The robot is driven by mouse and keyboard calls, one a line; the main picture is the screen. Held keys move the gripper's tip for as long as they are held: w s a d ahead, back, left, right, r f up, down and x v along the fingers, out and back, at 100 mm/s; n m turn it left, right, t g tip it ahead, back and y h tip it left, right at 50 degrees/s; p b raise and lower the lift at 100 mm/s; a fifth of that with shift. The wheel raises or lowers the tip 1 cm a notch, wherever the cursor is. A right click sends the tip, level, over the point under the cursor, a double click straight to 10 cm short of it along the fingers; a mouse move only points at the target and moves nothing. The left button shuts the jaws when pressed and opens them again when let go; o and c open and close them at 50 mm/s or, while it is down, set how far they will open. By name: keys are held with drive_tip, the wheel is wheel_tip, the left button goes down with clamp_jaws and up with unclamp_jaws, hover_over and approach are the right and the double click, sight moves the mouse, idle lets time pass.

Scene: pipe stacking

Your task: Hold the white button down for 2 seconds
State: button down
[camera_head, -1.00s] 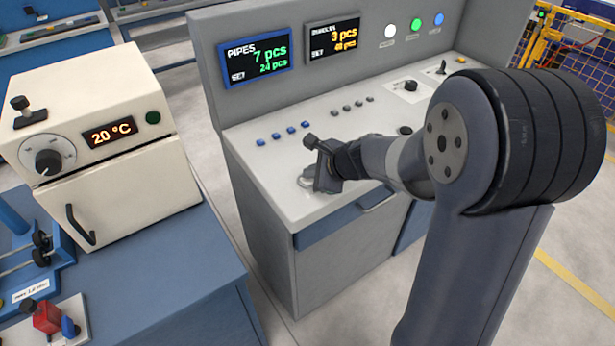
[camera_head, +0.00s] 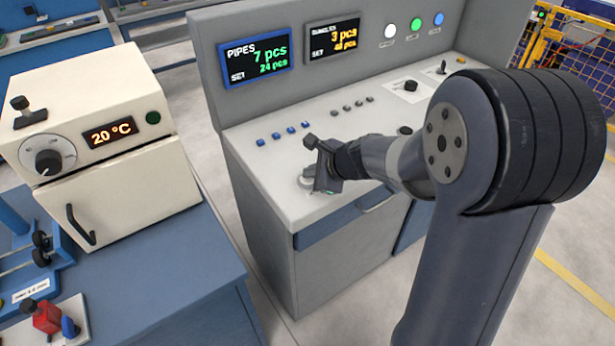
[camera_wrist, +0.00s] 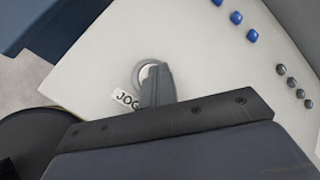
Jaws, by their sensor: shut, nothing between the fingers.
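The white button (camera_wrist: 146,72) sits in a grey ring on the light console top, beside a label reading "JOG". In the wrist view my gripper (camera_wrist: 157,84) is shut and empty, with its fingertips over the button's right part, hiding much of it. In the head view my gripper (camera_head: 315,182) points down at the button's grey ring (camera_head: 305,182), near the console's front left corner. The fingertips look to be at the button, but I cannot tell whether it is pressed in.
Blue buttons (camera_head: 283,133) and grey buttons (camera_head: 354,105) line the console top behind the gripper. The upright panel carries two displays and white (camera_head: 390,31), green and blue round lights. A cream oven (camera_head: 110,140) stands on a blue bench at left.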

sight(312, 181)
drive_tip(key=shift+r+p, duration=0.65)
drive_tip(key=shift+r, duration=0.1)
wheel_tip(312, 181, up, 5)
drive_tip(key=p, duration=0.4)
drive_tip(key=shift+r+p, duration=0.1)
drive_tip(key=shift+p, duration=0.2)
drive_tip(key=shift+s, duration=0.1)
idle(0.4)
